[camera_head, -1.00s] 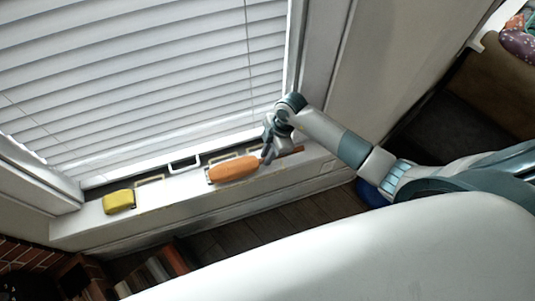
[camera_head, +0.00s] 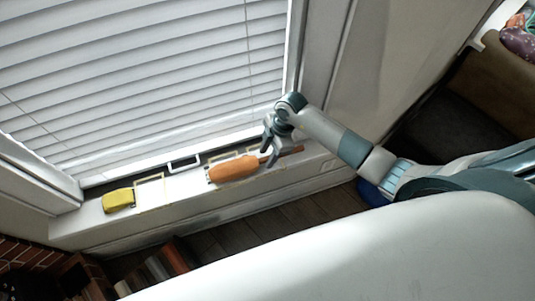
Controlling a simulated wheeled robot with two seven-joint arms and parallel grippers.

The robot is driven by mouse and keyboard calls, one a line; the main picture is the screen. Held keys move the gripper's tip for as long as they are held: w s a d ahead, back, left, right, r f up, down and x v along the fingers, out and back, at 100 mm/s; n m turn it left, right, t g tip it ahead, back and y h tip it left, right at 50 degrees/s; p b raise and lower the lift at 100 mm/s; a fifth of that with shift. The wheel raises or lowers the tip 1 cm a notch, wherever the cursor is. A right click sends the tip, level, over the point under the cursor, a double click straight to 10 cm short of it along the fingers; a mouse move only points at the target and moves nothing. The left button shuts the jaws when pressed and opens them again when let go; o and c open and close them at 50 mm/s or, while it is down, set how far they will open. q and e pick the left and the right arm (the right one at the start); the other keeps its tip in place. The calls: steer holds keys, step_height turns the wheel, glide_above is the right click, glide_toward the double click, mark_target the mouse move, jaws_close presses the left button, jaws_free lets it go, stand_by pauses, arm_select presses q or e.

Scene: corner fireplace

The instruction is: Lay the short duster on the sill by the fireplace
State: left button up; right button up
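The duster has a fluffy orange head (camera_head: 234,168) and a thin brown handle (camera_head: 291,151). It lies along the white window sill (camera_head: 160,196), its head to the left and its handle to the right. My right gripper (camera_head: 269,153) is over the handle, just right of the orange head. Its fingers look spread apart, one on each side of the handle. Whether they still touch it is hard to tell. My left gripper is not in view.
A yellow block like a sponge (camera_head: 118,200) sits on the sill at the left. A white handle-like bracket (camera_head: 184,164) stands at the back of the sill, under the blinds (camera_head: 150,80). Pale outlines mark the sill. Brickwork (camera_head: 22,258) shows at the lower left.

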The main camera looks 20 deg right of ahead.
steer(key=shift+b+v, duration=0.9)
steer(key=shift+v, duration=2.7)
steer(key=shift+s, duration=0.2)
